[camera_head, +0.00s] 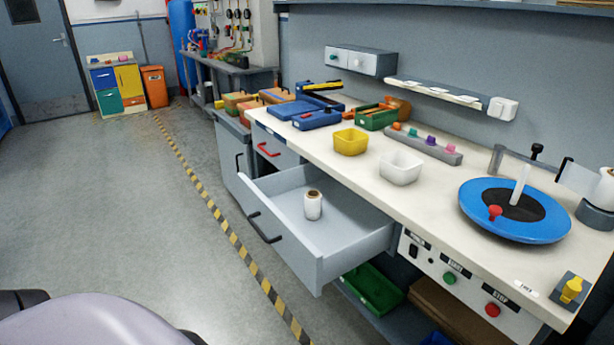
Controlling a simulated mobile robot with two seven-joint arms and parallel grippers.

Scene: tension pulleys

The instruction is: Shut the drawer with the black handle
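The grey drawer with the black handle (290,248) is pulled far out from under the workbench and sticks out over the floor. Its black handle (264,228) is on the front panel, facing left. A white spool with a brown core (313,206) stands upright inside the drawer. Another drawer with a red handle (268,149) is just beyond it and looks closed. Neither of my grippers is in view.
The white workbench top (440,190) carries a yellow bin (350,141), a white bin (400,167) and a blue turntable (515,210). A green bin (373,288) sits on the shelf below. The floor left of the striped line (226,230) is clear.

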